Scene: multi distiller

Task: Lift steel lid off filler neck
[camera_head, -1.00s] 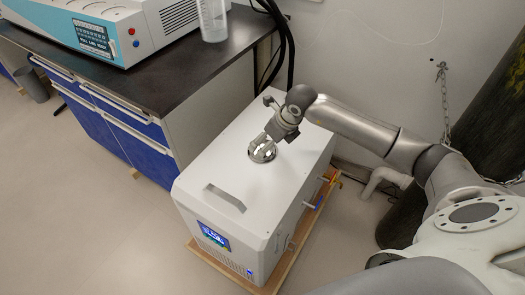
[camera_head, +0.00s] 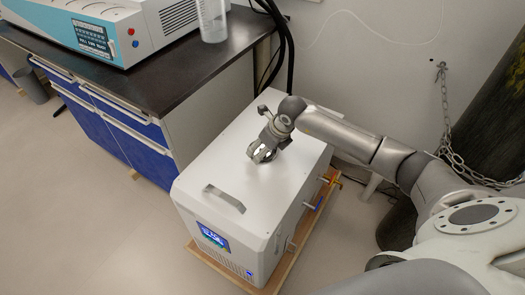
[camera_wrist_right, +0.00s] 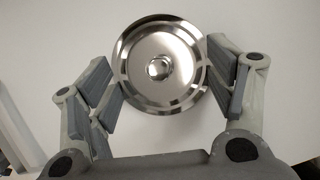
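The steel lid (camera_wrist_right: 160,68) is a shiny round disc with a small knob at its centre. It lies on the flat top of the white box unit (camera_head: 222,165); the filler neck under it is hidden. In the right wrist view it sits between the fingers of my right gripper (camera_wrist_right: 165,88), which are spread wide at either side of its rim. Whether they touch the rim is unclear. In the head view my right gripper (camera_head: 263,153) is over the lid and mostly covers it. My left gripper is not in view.
The white unit has a recessed handle (camera_head: 225,198) on top and stands on a wooden base (camera_head: 291,254). A dark-topped bench (camera_head: 150,75) with blue drawers is close on the left. Dark hoses (camera_head: 285,45) run behind, and a chained dark cylinder (camera_head: 490,120) stands at the right.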

